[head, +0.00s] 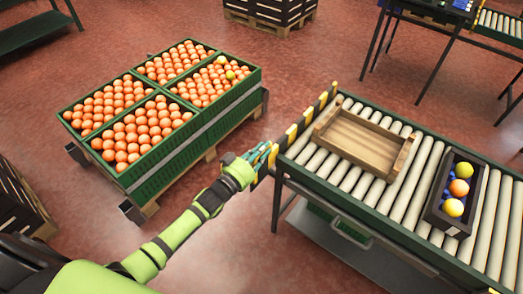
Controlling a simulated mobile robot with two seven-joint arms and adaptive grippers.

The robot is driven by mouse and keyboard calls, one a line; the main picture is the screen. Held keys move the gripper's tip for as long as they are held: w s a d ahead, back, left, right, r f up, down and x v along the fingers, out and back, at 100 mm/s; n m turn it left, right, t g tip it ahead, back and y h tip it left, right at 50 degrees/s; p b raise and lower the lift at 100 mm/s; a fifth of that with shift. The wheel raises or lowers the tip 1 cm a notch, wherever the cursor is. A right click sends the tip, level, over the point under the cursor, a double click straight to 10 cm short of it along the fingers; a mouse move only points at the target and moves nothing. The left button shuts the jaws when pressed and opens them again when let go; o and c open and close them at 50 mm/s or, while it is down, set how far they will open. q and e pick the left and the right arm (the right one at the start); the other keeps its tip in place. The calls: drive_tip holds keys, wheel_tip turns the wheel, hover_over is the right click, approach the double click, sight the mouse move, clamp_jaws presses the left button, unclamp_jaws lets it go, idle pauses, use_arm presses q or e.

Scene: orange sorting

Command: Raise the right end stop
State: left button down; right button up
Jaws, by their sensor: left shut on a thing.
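A yellow-and-black striped end stop (308,117) runs along the left end of the roller conveyor (430,160) in the head view. My left arm reaches in from the lower left. My left gripper (266,152) is at the near end of this striped bar and is shut on it. The fingers cover part of the bar, so the exact grip is hard to see. I cannot tell how far the bar stands above the rollers. My right gripper is not in view.
A wooden tray (362,146) lies on the rollers near the end stop. Green crates (168,168) of oranges sit on a pallet to the left. Bare red floor lies between pallet and conveyor.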

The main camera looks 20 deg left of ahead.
use_arm(q)
wheel_tip(320, 180, up, 2)
drive_tip(key=shift+r+p, duration=0.25)
drive_tip(key=shift+p, duration=0.15)
drive_tip(key=shift+f, duration=0.1)
drive_tip(key=c, duration=1.2)
unclamp_jaws()
drive_tip(key=shift+s+f, duration=0.1)
drive_tip(key=shift+s, duration=0.1)
drive_tip(key=v, duration=1.1)
drive_tip(key=shift+s+a, duration=0.15)
drive_tip(key=shift+s, duration=0.15)
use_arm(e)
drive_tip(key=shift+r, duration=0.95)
